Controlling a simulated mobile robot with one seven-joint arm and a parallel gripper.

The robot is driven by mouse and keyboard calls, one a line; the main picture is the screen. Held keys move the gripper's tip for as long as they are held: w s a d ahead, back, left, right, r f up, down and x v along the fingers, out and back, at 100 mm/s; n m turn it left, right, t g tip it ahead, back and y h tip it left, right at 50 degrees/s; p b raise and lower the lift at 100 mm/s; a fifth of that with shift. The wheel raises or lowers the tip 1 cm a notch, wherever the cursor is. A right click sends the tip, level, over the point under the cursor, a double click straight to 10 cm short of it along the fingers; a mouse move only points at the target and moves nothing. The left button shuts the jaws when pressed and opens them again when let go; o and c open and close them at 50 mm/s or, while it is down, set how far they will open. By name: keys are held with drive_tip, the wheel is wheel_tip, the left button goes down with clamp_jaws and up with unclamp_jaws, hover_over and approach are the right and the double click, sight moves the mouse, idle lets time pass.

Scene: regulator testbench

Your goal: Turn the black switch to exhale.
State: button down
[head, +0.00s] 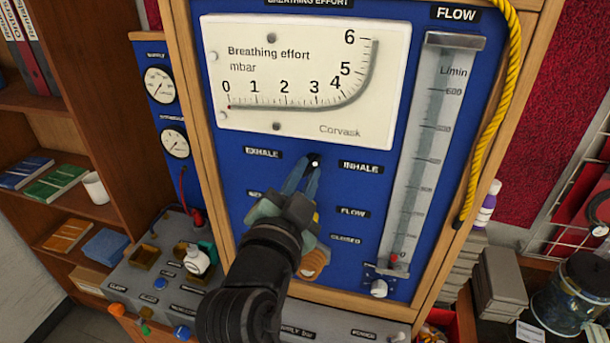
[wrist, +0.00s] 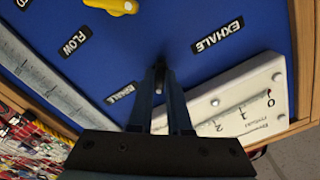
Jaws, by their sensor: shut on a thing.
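The black switch (head: 314,159) sits on the blue panel between the EXHALE label (head: 263,153) on its left and the INHALE label (head: 361,167) on its right. My gripper (head: 306,172) reaches up from below, with its fingertips on the switch. In the wrist view the two fingers (wrist: 160,92) close around the small dark switch (wrist: 159,68). The EXHALE label (wrist: 217,35) is at its upper right there and the INHALE label (wrist: 120,94) at its lower left. The fingers hide most of the switch, so I cannot tell which way it points.
The Breathing effort gauge (head: 310,118) is just above the switch. A flow tube (head: 430,150) and a yellow hose (head: 490,110) are at the right. My arm covers part of the lower panel, near a wooden knob (head: 313,263). A lower bench (head: 150,285) holds bottles and knobs.

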drive_tip(key=n, duration=0.4)
drive_tip(key=shift+f, duration=0.1)
drive_tip(key=n, duration=0.3)
drive_tip(key=shift+n, duration=0.4)
drive_tip(key=n+p, duration=0.1)
drive_tip(key=n, duration=0.3)
drive_tip(key=shift+n, duration=0.3)
drive_tip(key=shift+d+n+p, duration=0.1)
drive_tip(key=shift+n+p, duration=0.55)
drive_tip(key=shift+n, duration=1.35)
drive_tip(key=c, duration=0.9)
unclamp_jaws()
drive_tip(key=shift+o, duration=0.2)
